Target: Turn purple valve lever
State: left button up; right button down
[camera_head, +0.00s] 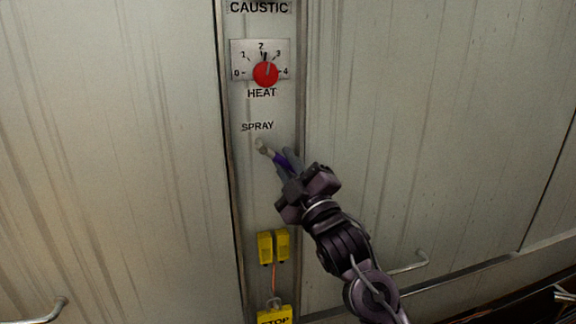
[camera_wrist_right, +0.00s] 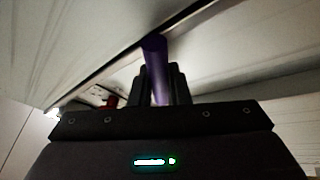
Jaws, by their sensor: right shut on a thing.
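The purple valve lever (camera_head: 281,159) sticks out from a pale round pivot (camera_head: 262,146) under the SPRAY label, slanting down to the right. My right gripper (camera_head: 289,164) is shut on the lever's outer part and hides its end. In the right wrist view the purple lever (camera_wrist_right: 155,62) runs up between the two dark fingers of the gripper (camera_wrist_right: 159,88). My left gripper is in neither view.
A red HEAT knob (camera_head: 266,74) sits above the lever on the same narrow panel. Yellow blocks (camera_head: 272,247) and a yellow STOP tag (camera_head: 274,315) are below. Flat pale doors flank the panel, with metal handles at the lower left (camera_head: 42,312) and lower right (camera_head: 411,264).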

aim_at(290, 169)
jog(key=shift+f, duration=0.1)
jog(key=c, duration=1.4)
grip_release()
jog(key=shift+o, duration=0.2)
jog(key=b+v, duration=0.2)
jog(key=v, duration=0.4)
jog(key=shift+s+d+f+b, duration=0.2)
jog(key=shift+s+b, duration=0.05)
jog(key=shift+b, duration=0.1)
jog(key=shift+s+d+f, duration=0.1)
jog(key=shift+s+d, duration=0.15)
jog(key=shift+s, duration=0.2)
jog(key=shift+f, duration=0.1)
